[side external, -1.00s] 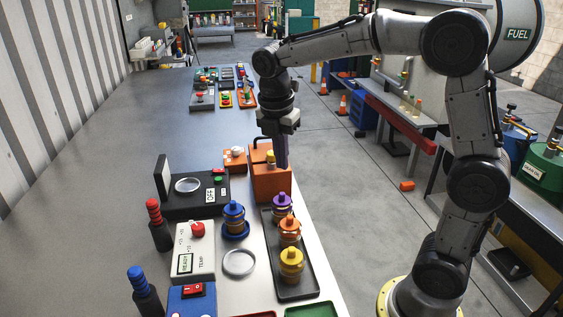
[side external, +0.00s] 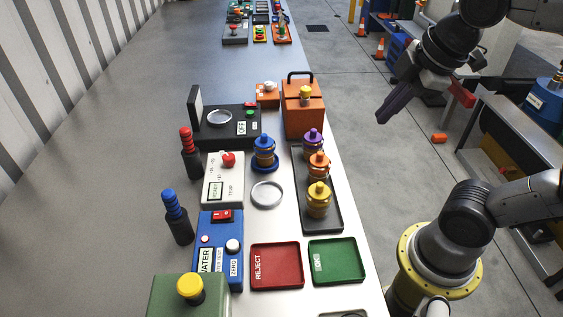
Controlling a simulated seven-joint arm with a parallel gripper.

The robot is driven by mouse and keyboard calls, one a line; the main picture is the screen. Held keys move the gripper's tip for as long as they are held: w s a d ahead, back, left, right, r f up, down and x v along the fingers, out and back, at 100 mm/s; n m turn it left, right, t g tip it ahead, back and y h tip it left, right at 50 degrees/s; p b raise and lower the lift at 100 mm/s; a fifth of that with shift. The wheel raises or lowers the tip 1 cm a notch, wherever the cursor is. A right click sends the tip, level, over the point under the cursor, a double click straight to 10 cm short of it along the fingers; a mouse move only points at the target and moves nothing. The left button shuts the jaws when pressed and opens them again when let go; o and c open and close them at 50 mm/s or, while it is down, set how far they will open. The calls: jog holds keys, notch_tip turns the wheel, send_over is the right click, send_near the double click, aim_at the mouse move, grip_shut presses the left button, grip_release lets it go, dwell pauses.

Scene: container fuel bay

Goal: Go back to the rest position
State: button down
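My gripper (side external: 383,117) is at the upper right in the side external view, over the floor beyond the bench's right edge. Its dark fingers point down and to the left and look close together. I see nothing held between them, and it touches nothing. The bench (side external: 110,160) with the task's equipment stands to its left. The nearest thing on the bench is an orange box (side external: 304,118) with a black handle and a yellow-topped piece on it.
A black tray (side external: 331,221) holds purple-, orange- and yellow-topped jars. A blue-topped jar (side external: 264,148) stands left of it. A red REJECT tray (side external: 276,284) and a green tray (side external: 337,279) lie in front. Orange cones and a side bench are at the right.

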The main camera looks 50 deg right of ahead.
jog(key=shift+s+a+f+m+t+y, duration=0.15)
jog(key=shift+s+f+m, duration=0.5)
jog(key=shift+m, duration=0.95)
jog(key=shift+s+a+f+m+t+y, duration=0.15)
jog(key=shift+s+f+m, duration=0.25)
jog(key=shift+f+m, duration=0.85)
jog(key=shift+s+a+f+m+t, duration=0.1)
jog(key=shift+s+a+f+m, duration=0.3)
jog(key=shift+m, duration=1.55)
jog(key=shift+s+d, duration=0.15)
